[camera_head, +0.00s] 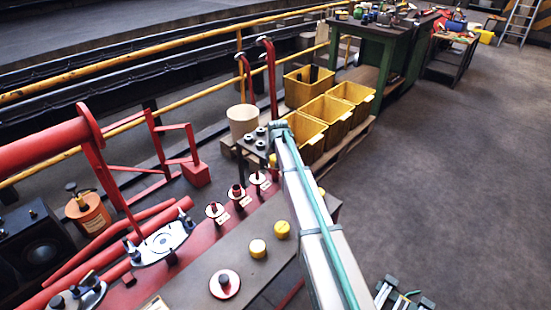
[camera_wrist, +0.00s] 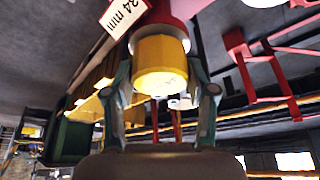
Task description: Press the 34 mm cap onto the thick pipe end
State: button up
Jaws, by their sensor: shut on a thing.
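A yellow cylindrical cap (camera_wrist: 161,62) is between the two fingers of my gripper (camera_wrist: 160,84) in the wrist view, and the gripper is shut on it. Beyond the cap is a red pipe (camera_wrist: 178,9) with a pale ring at its end, in line with the cap. A white label (camera_wrist: 122,14) reading "34 mm" is beside this pipe. I cannot tell how far the cap is over the pipe end.
Red upright pipes (camera_head: 270,78), a beige bucket (camera_head: 243,121) and yellow bins (camera_head: 327,112) are behind. A yellow railing (camera_head: 205,37) runs along the back. The floor at right (camera_head: 440,170) is clear.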

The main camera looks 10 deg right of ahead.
jog(key=o, duration=1.1)
jog(key=shift+c, duration=0.2)
jog(key=shift+c, duration=0.4)
jog(key=shift+r, duration=0.15)
jog(key=shift+r+p, duration=1.9)
jog(key=shift+r, duration=1.5)
jog(key=shift+c, duration=0.3)
grip_shut()
